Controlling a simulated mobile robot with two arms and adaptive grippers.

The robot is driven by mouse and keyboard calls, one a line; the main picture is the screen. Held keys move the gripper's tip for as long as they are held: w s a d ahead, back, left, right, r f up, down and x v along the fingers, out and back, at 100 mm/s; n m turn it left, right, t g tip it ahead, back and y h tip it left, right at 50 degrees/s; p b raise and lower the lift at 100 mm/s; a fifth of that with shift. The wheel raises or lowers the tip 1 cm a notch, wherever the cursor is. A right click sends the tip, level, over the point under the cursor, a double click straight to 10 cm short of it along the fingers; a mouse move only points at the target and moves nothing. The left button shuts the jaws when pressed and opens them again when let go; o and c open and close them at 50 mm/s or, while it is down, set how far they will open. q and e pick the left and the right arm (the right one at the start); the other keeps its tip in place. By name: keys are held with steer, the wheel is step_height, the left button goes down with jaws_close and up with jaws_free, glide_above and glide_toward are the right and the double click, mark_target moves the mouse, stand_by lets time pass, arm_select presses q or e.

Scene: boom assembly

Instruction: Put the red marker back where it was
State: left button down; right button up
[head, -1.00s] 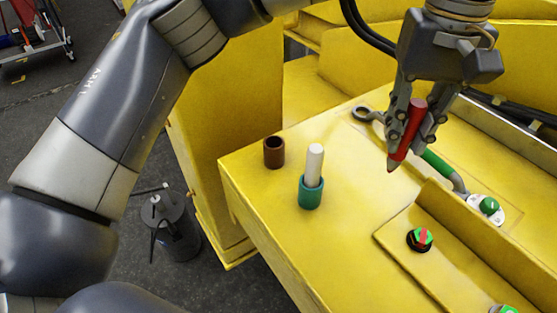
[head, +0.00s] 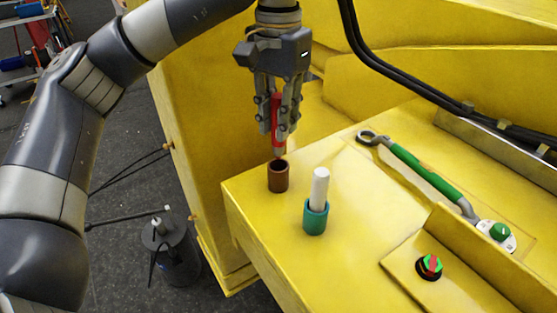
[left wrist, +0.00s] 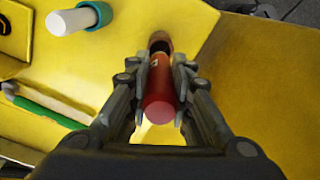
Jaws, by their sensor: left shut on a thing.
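The red marker (head: 275,122) is upright, tip down, in my left gripper (head: 277,135), which is shut on it. Its tip is just above the mouth of the brown cup (head: 278,178) on the yellow surface. In the left wrist view the red marker (left wrist: 160,95) lies between the fingers of my left gripper (left wrist: 160,78), and the brown cup (left wrist: 160,42) shows past its far end. My right gripper is not in view.
A teal cup (head: 316,218) holding a white marker (head: 320,188) stands right of the brown cup. The yellow surface's left edge (head: 240,235) is close to the cups.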

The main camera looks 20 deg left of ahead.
mark_target(278, 158)
arm_select(q)
step_height(278, 158, down, 2)
steer(key=shift+f, duration=0.15)
steer(key=shift+w+a+f, duration=0.1)
steer(key=shift+f, duration=0.5)
step_height(278, 158, down, 3)
steer(key=shift+f+p, duration=0.1)
steer(key=shift+p, duration=0.7)
steer(key=shift+f, duration=0.25)
steer(key=shift+f+b, duration=0.2)
steer(key=shift+b, duration=0.1)
steer(key=c, duration=1.4)
jaws_free()
steer(key=shift+c, duration=0.2)
steer(key=shift+r, duration=0.15)
